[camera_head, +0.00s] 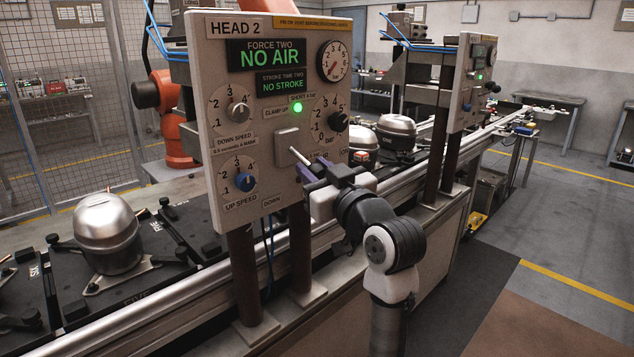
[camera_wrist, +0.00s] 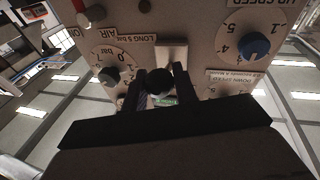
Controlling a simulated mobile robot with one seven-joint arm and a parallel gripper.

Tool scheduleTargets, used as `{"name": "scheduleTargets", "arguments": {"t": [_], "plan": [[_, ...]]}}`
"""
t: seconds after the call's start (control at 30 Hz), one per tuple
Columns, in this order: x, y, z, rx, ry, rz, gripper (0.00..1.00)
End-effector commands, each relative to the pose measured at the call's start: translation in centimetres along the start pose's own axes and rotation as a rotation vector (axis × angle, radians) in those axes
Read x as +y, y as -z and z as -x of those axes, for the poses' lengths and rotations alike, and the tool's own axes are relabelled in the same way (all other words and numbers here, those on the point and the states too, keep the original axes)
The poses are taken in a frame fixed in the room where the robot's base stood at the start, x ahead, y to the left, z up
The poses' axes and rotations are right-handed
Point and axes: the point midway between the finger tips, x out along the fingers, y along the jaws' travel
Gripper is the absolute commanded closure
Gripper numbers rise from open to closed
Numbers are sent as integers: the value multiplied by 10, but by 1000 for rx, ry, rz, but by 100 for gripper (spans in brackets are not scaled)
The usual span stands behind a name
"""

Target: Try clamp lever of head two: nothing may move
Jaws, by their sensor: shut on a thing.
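The Head 2 panel (camera_head: 222,110) stands upright on two dark posts. Its displays (camera_head: 265,54) read NO AIR and NO STROKE. The clamp lever (camera_head: 299,155) sticks out from a pale plate (camera_head: 288,138) at the panel's middle right, its pale shaft slanting down toward my gripper. My gripper (camera_head: 309,173) is at the lever's outer end, shut on it. In the wrist view, turned upside down, the lever's dark round knob (camera_wrist: 159,80) sits between my two fingers. The far side of the grip is hidden.
A green lamp (camera_head: 297,107) is lit above the lever. The black-knob dial (camera_head: 338,121) and blue-knob dial (camera_head: 246,181) flank it closely. A conveyor rail (camera_head: 150,312) runs below, with a compressor (camera_head: 107,232) at left. A second head panel (camera_head: 470,85) stands behind. Floor at right is clear.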

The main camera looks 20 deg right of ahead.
Motion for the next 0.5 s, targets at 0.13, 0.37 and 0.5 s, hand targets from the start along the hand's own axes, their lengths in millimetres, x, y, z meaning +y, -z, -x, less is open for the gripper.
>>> {"name": "scheduleTargets", "arguments": {"t": [0.13, 0.37, 0.5], "plan": [[-3, -11, -1, 77, -8, -17, 100], [-2, -10, -2, 127, -18, -28, 100], [-2, -8, -2, 127, -19, -29, 100]]}}
